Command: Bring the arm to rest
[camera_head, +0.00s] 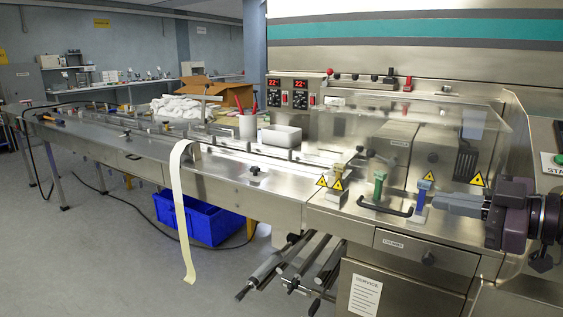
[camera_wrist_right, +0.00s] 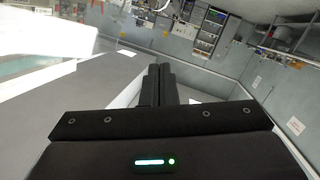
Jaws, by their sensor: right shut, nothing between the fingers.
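My right gripper (camera_head: 433,200) comes in from the right edge in the head view, in front of the steel flow wrapper (camera_head: 270,200). Its fingers point left, close to a blue-handled part (camera_head: 419,201) on the machine; I cannot tell whether they touch. In the right wrist view the two dark fingers (camera_wrist_right: 159,85) lie together, shut with nothing between them. My left gripper is not in view.
A clear cover (camera_head: 430,130) stands over the machine's right part, with a black handle (camera_head: 385,208) and a green-handled part (camera_head: 378,187) in front. A pale film strip (camera_head: 180,215) hangs off the front edge. A blue crate (camera_head: 205,220) sits on the floor below.

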